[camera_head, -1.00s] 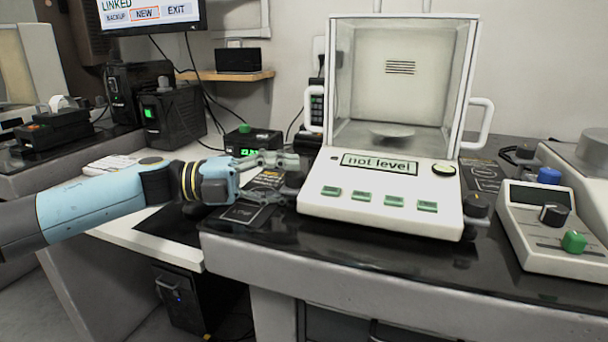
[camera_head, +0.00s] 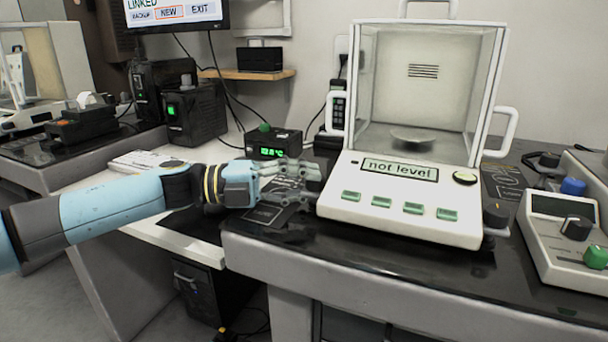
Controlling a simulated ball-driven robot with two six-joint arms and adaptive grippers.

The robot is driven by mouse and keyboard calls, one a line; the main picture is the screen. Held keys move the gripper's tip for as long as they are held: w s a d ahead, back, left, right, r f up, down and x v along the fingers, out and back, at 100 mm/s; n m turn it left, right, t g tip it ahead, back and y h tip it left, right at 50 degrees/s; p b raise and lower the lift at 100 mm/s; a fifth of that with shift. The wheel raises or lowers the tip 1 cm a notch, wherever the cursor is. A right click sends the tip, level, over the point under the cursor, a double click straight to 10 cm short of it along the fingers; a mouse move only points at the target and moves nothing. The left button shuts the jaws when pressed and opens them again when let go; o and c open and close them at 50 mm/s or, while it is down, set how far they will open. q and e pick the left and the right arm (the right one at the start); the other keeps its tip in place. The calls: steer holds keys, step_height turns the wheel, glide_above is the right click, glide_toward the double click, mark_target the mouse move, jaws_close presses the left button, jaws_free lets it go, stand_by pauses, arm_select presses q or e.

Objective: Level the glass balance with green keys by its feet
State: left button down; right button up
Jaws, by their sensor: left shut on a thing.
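The glass balance (camera_head: 398,205) with green keys stands on the dark table top. Its display (camera_head: 400,169) reads "not level". A round bubble level (camera_head: 465,177) sits at the right of the panel; its bubble is too small to read. The right front foot (camera_head: 496,214) is a dark knob beside the right corner. My left gripper (camera_head: 314,184) is at the left front corner, shut on the left front foot, which its fingers mostly hide. My right gripper is not in view.
A white device (camera_head: 562,250) with blue, black and green knobs stands close on the right. A small box with a green readout (camera_head: 273,145) sits behind my left gripper. A dark card (camera_head: 268,214) lies under it. The table front is clear.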

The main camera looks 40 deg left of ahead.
arm_select(q)
steer(key=n+t+y+p, duration=0.2)
steer(key=p, duration=0.1)
steer(key=n+t+y+p, duration=0.1)
steer(key=y+p, duration=0.1)
steer(key=shift+s+d+r+n+t, duration=0.2)
steer(key=shift+d+r+n+t, duration=0.05)
steer(key=shift+n+t, duration=0.05)
steer(key=shift+f+n+t+y+p, duration=0.1)
steer(key=shift+n+t+y+p, duration=0.2)
steer(key=shift+y+p, duration=0.25)
steer(key=shift+d+f+n+t+y+p, duration=0.1)
steer(key=shift+n+t+y+p, duration=0.25)
steer(key=shift+n+y, duration=0.4)
steer(key=shift+s+f+n+t+y, duration=0.1)
steer(key=shift+n+t+y, duration=0.25)
steer(key=shift+y, duration=0.45)
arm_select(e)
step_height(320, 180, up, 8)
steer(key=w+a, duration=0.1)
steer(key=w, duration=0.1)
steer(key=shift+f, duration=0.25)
arm_select(q)
steer(key=c, duration=1.2)
jaws_free()
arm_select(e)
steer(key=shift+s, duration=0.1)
